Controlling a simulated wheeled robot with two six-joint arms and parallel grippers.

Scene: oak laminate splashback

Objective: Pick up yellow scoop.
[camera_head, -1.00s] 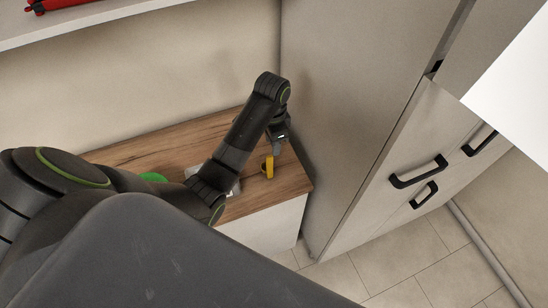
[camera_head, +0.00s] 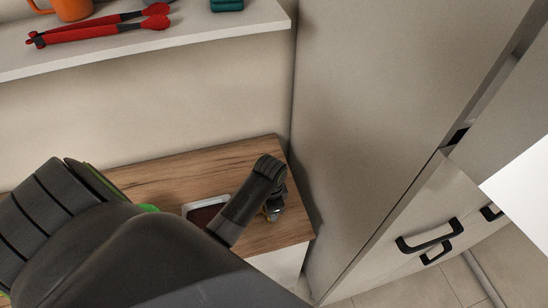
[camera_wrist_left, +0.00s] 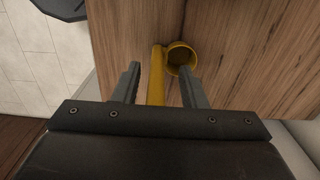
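The yellow scoop (camera_wrist_left: 156,72) rests on the wooden worktop (camera_head: 190,172), near its right end. In the left wrist view its straight handle lies between the two fingers, and its round cup is just beyond the right finger. My left gripper (camera_wrist_left: 160,82) is open around the handle, with a gap on each side. In the head view the left gripper (camera_head: 272,205) is low over the scoop and hides most of it; only a bit of yellow shows. My right gripper is not in view.
A white-rimmed tray (camera_head: 188,208) with dark red inside and a green object (camera_head: 148,208) lie left of the gripper, partly hidden by my arm. A tall cabinet (camera_head: 370,110) closes the right side. A shelf (camera_head: 200,35) above holds red tongs (camera_head: 100,27) and an orange mug (camera_head: 72,8).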

